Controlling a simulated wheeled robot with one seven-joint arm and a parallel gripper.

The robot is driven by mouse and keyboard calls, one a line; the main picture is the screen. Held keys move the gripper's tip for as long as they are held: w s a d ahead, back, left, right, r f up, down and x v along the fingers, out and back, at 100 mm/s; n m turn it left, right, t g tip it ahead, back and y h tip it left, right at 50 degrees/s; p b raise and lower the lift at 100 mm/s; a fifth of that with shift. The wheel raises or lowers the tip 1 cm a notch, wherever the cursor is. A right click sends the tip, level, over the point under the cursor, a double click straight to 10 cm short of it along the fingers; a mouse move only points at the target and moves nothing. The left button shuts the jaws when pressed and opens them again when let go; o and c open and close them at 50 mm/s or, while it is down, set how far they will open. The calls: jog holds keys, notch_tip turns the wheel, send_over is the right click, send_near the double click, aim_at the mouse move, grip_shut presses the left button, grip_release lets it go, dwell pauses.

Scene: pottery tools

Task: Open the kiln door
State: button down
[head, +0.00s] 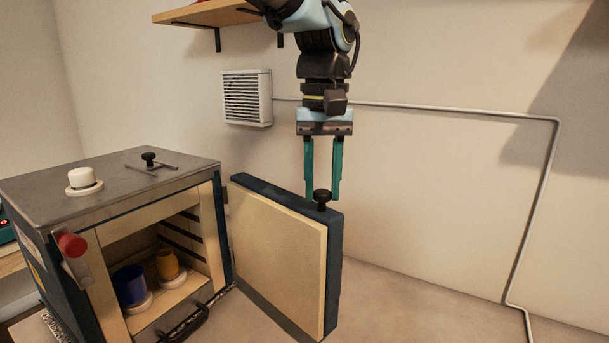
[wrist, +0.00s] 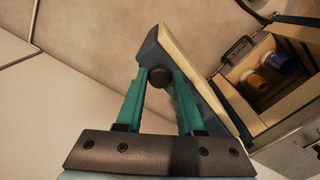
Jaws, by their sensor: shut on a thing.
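The kiln (head: 120,195) stands at the left in the head view, with its front open. Its door (head: 280,255) is swung wide out to the right, cream lining inside and dark blue edge. In the wrist view the knob (wrist: 159,77) shows between the fingertips, with the door (wrist: 195,70) just beyond.
Inside the kiln are a blue cup (head: 130,286) and an orange cup (head: 167,265). A wall vent (head: 247,97) and a shelf (head: 207,14) are behind.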

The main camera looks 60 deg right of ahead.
jog(key=shift+d+n, duration=0.3)
jog(key=shift+d, duration=0.35)
jog(key=c, duration=0.5)
grip_release()
notch_tip(320, 180, up, 11)
jog(key=shift+f+b, duration=0.1)
jog(key=shift+b, duration=0.7)
